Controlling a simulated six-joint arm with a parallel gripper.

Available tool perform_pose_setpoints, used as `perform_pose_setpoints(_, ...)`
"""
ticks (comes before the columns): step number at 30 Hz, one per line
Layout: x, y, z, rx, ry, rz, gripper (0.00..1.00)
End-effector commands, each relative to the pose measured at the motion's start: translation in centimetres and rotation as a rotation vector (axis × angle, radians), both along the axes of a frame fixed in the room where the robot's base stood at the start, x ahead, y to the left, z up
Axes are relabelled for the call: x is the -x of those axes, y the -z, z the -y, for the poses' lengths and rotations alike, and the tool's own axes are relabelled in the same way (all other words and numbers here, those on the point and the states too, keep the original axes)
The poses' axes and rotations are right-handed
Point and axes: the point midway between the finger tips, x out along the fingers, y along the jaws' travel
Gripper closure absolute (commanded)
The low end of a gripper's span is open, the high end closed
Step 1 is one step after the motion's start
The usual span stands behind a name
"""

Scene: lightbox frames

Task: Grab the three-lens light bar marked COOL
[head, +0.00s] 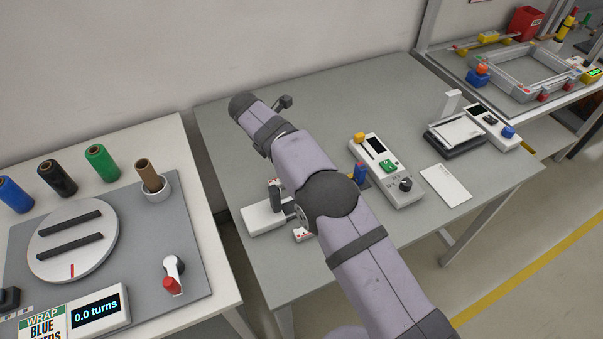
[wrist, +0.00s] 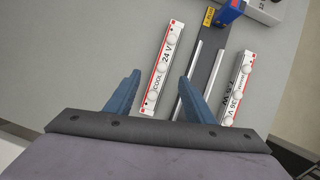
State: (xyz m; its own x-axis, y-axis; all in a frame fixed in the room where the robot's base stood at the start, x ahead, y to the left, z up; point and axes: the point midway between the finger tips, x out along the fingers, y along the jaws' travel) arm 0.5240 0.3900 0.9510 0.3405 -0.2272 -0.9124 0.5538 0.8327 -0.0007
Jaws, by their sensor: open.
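The light bar marked COOL (wrist: 157,84) is white with red marks, three round pale lenses and the print 24 V. It lies on the grey bench top, slanted in the wrist view. My gripper (wrist: 159,76) is open, with its two blue fingers apart. The bar's near part shows between the fingers, with no visible contact; the height gap cannot be told. A second white light bar (wrist: 237,88) lies to the right, its print partly readable as 36 V. In the head view my arm covers much of this area, and I cannot make out the gripper's fingers.
Two thin metal rails (wrist: 203,66) on a dark strip run between the bars, close to the right finger. A blue block (wrist: 230,12) stands at their far end. In the head view a control box (head: 387,170) and a white card (head: 446,186) lie right of my arm.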

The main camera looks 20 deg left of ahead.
Motion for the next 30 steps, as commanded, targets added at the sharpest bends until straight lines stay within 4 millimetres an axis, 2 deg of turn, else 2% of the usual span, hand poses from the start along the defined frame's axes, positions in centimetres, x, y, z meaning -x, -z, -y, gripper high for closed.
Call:
perform_pose_setpoints(11,-0.7,1.4,0.8,0.002,0.003,-0.003,0.51)
perform_pose_setpoints(21,-2.0,4.7,2.0,-0.001,0.003,-0.001,0.51)
perform_pose_setpoints(30,-2.2,5.3,2.1,-0.002,0.003,0.000,0.51)
